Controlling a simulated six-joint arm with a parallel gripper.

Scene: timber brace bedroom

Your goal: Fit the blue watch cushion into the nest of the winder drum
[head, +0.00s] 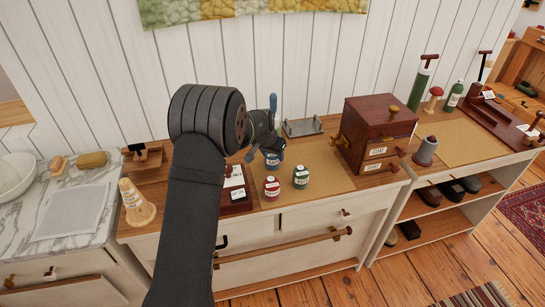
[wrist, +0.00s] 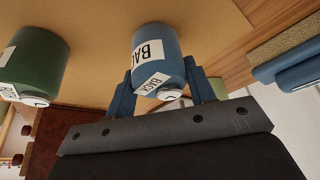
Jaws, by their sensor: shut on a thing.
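The blue watch cushion (wrist: 157,60) is a short rounded cylinder with white labels. In the wrist view it sits between the two blue fingers of my gripper (wrist: 162,88), which is shut on it. In the head view the cushion (head: 273,160) shows below my gripper (head: 263,148), over the tan mat; I cannot tell whether it touches the mat. I cannot make out the winder drum or its nest for certain. A reddish wooden cabinet (head: 372,130) with labels and knobs stands to the right of the cushion.
A red jar-shaped piece (head: 271,188) and a green one (head: 300,177) stand close in front. A dark labelled box (head: 236,200) is at left, partly behind my arm. A metal tray (head: 303,127) lies behind. The tan mat (head: 325,170) is bare towards the cabinet.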

